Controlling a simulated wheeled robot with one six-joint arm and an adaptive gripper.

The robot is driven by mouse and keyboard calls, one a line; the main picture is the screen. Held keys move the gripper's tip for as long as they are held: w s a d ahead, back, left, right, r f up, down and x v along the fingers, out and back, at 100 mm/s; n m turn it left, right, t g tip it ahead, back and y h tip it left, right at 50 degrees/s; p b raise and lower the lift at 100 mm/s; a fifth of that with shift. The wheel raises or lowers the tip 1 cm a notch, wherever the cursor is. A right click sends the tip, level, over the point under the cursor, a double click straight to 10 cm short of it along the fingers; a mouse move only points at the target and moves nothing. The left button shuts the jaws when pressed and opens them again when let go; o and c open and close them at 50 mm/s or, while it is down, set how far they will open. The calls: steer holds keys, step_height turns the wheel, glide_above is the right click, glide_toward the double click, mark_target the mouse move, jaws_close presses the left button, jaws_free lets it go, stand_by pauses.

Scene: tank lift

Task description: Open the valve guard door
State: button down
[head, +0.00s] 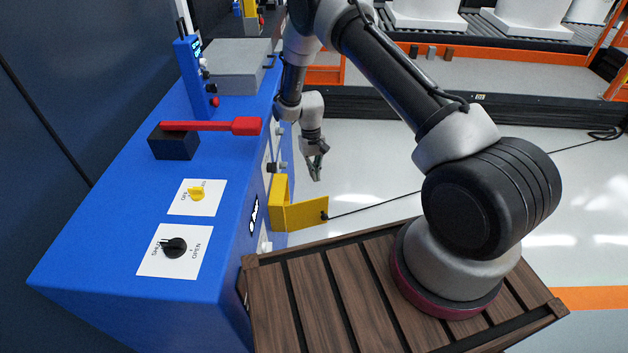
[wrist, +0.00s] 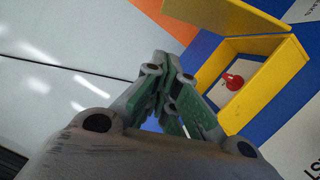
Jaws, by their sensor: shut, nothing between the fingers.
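The yellow valve guard (head: 278,192) is fixed to the side face of the blue cabinet. Its yellow door (head: 303,214) stands swung open, sticking out from the cabinet, with a small dark knob at its outer end. In the wrist view the guard's yellow walls (wrist: 275,68) surround a red valve handle (wrist: 233,82) on a white plate, uncovered. The door also appears there as a yellow panel (wrist: 225,15) at the top. My gripper (head: 317,174) is shut and empty, pointing down just above and beside the guard, apparently apart from it. Its fingers also fill the wrist view's middle (wrist: 165,68).
The blue cabinet (head: 120,235) carries a red lever (head: 215,126), a yellow knob (head: 196,192), a black knob (head: 174,247) and a grey box (head: 238,66). Clear pale floor (head: 375,170) lies to the right. A dark cable runs across it.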

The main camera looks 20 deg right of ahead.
mark_target(320, 200)
steer(key=s+f, duration=0.4)
steer(key=f, duration=0.1)
steer(key=s+f, duration=0.2)
steer(key=shift+d+f, duration=0.15)
steer(key=shift+f, duration=0.25)
steer(key=shift+s, duration=0.2)
